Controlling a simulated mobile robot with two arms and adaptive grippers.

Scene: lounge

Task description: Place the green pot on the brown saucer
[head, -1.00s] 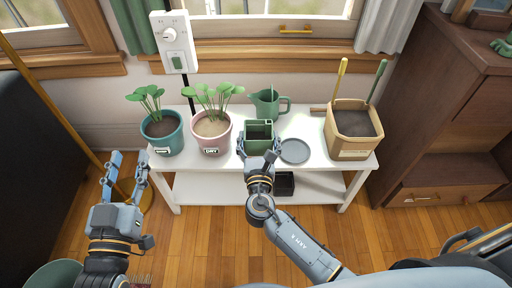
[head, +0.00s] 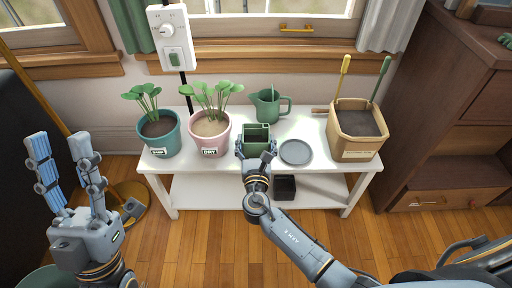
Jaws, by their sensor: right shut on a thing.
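The green pot (head: 256,137) is square and stands upright at the front middle of the white table. My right gripper (head: 256,150) is shut on it, with a finger on either side at the front. A round grey saucer (head: 295,152) lies flat on the table just right of the pot; I see no brown saucer. Whether the pot touches the tabletop is hidden by the gripper. My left gripper (head: 62,150) is open and empty, off to the left of the table.
A teal pot (head: 160,143) and a pink pot (head: 210,143) with plants stand left on the white table (head: 190,164). A green watering can (head: 268,105) is behind, and a tan planter (head: 354,148) with tools stands right. A black box (head: 285,188) is below.

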